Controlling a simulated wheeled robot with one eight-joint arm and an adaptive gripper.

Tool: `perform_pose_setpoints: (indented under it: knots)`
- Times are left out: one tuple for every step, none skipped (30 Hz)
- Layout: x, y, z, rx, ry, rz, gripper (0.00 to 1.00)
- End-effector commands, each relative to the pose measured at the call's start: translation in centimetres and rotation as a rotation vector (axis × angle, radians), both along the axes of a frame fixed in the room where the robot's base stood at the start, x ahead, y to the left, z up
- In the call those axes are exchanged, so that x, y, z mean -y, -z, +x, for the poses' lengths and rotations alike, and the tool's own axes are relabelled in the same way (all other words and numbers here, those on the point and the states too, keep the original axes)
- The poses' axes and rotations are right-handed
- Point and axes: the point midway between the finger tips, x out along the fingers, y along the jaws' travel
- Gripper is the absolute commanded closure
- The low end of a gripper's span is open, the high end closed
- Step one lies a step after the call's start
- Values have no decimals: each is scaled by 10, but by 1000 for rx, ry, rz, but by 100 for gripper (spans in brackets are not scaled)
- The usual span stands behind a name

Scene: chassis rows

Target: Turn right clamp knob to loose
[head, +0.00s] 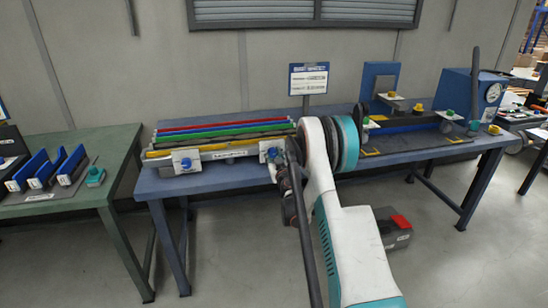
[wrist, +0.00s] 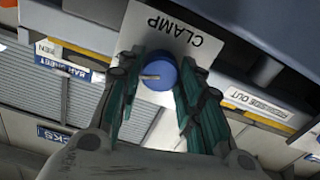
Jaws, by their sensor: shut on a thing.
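The right clamp knob (wrist: 160,71) is a round blue knob with a pale pointer line, on a white plate marked CLAMP (wrist: 171,24). In the wrist view the plate's lettering is upside down and the pointer lies roughly level, toward the left. My gripper (wrist: 161,60) has its two teal fingers on either side of the knob and is shut on it. In the head view the right clamp plate (head: 266,148) stands at the right end of the colored bars, partly hidden by my arm. Its loose and tight marks are not readable.
A similar left clamp plate (head: 186,161) with a blue knob stands on the blue bench (head: 162,187). Colored bars (head: 220,131) lie behind. A green table (head: 108,190) with blue pieces is at left. A blue gauge box (head: 468,92) is at far right.

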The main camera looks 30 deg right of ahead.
Motion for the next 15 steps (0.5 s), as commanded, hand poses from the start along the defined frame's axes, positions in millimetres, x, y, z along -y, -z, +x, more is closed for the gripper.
perform_pose_setpoints:
  knots:
    - [0,0,0,-14,0,-43,90]
    - [0,0,0,-23,0,-69,90]
    - [0,0,0,-34,0,-106,90]
    - [0,0,0,-43,0,-133,90]
    - [0,0,0,-52,0,-161,90]
    - [-1,0,0,-64,0,-196,90]
    - [-1,0,0,-73,0,-223,90]
    - [-1,0,0,-82,0,-251,90]
    - [-1,0,0,-93,0,-286,90]
    - [-1,0,0,-102,0,-314,90]
    - [-1,0,0,-111,0,-341,90]
    - [-1,0,0,-122,0,-377,90]
    - [-1,1,0,-131,0,-404,90]
    - [-1,1,0,-140,0,-432,90]
    - [-1,1,0,-152,0,-467,90]
